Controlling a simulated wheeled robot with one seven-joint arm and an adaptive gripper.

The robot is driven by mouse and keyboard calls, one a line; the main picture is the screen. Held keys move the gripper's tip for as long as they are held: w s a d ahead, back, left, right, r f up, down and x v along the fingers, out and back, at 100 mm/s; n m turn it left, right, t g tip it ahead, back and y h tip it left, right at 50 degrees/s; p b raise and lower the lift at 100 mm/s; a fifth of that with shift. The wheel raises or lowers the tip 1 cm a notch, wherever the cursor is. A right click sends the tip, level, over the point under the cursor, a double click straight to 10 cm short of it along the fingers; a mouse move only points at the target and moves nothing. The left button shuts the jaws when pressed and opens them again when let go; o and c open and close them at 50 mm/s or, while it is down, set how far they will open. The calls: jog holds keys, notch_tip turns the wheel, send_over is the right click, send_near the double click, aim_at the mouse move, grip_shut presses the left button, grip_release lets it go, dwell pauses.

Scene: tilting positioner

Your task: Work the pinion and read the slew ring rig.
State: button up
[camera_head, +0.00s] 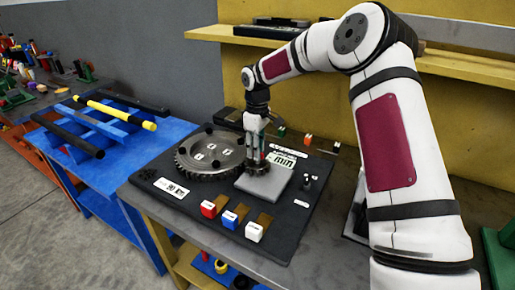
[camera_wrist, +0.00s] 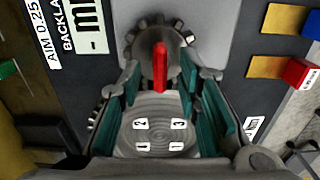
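The slew ring (camera_head: 212,152) is a large grey toothed disc lying flat on the dark rig board, with dark knobs round its rim and small white labels. A red upright piece (camera_wrist: 160,66) stands over the pinion in the wrist view. My gripper (camera_head: 258,152) points down above the pinion. Its teal fingers (camera_wrist: 165,88) are spread apart with the red piece between or just beyond their tips; contact cannot be told.
A backlash label (camera_wrist: 92,25) reads "AIM 0.25" and "- mm". Red (camera_head: 208,208), blue (camera_head: 230,219) and white (camera_head: 254,232) blocks sit along the board's front edge. A blue table (camera_head: 140,170) with rods stands left; a yellow shelf (camera_head: 225,34) runs behind.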

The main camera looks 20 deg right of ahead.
jog(key=shift+f, duration=0.15)
jog(key=shift+c, duration=0.6)
grip_shut()
jog(key=shift+w+m+b, duration=0.1)
jog(key=shift+m+b, duration=0.65)
jog(key=shift+m, duration=0.55)
jog(key=shift+m+b, duration=0.3)
jog(key=shift+m, duration=0.7)
jog(key=shift+o, duration=0.6)
grip_release()
